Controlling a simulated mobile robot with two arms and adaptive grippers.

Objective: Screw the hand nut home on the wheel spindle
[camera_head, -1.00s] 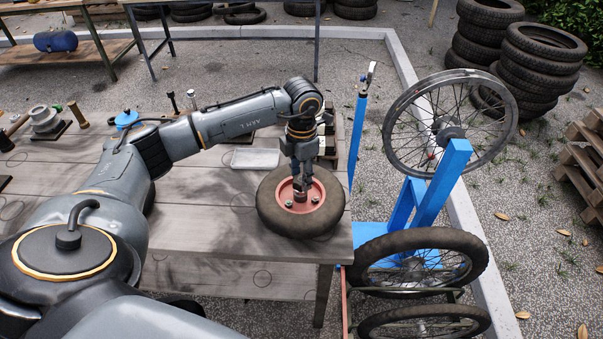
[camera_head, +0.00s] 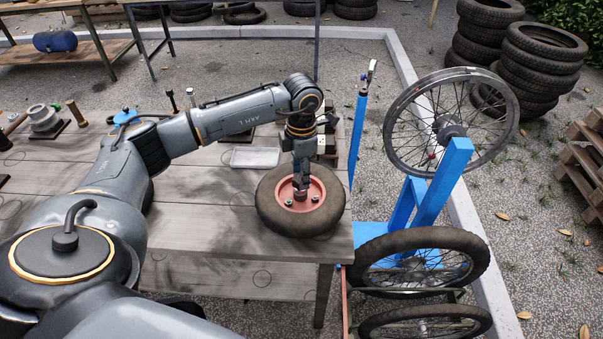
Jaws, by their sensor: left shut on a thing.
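A wheel with a black tyre and a reddish hub (camera_head: 318,212) lies flat on the wooden table. A few small nuts or bolt heads show on its hub face. My left gripper (camera_head: 301,186) points straight down at the hub centre, shut on a small dark piece, seemingly the hand nut (camera_head: 300,194). The fingers hide most of this piece and the spindle, so I cannot tell how far down the nut sits. My right gripper is out of view.
A clear tray (camera_head: 255,157) lies on the table (camera_head: 200,215) behind the wheel. A blue stand with a spoked wheel (camera_head: 450,125) and a rack with tyred wheels (camera_head: 420,262) stand right of the table. Metal parts (camera_head: 45,122) lie at the table's far left.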

